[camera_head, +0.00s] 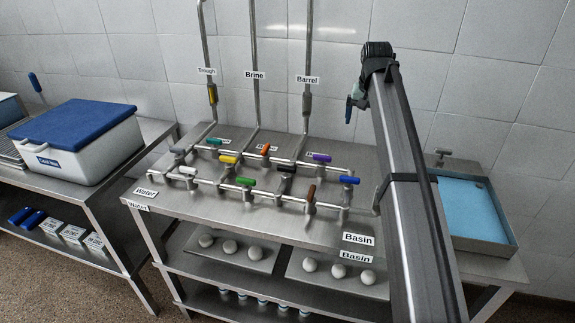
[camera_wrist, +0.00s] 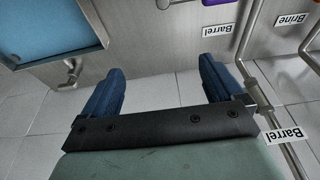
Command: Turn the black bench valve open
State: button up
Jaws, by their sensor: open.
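The black bench valve (camera_head: 287,168) is a small black lever on the pipework in the middle of the steel bench. It lies across its pipe, between an orange handle and a purple one. My gripper (camera_head: 350,107) is up near the wall, right of the Barrel pipe and well above and away from the black valve. In the wrist view my gripper (camera_wrist: 160,72) has its two blue fingers spread apart with nothing between them. The black valve does not show in the wrist view.
Other coloured handles crowd the pipes, including purple (camera_head: 321,157), orange (camera_head: 265,149), green (camera_head: 246,181), blue (camera_head: 349,180) and brown (camera_head: 311,194). Upright pipes (camera_head: 307,60) rise along the wall. A blue-filled basin (camera_head: 512,245) is at right, a blue-lidded cooler (camera_head: 75,130) at left.

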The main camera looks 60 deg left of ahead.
jog(key=g+h, duration=0.2)
send_over(286, 168)
notch_tip(286, 168, down, 14)
jog(key=shift+f, duration=0.25)
jog(key=c, duration=1)
jog(key=shift+c, duration=0.2)
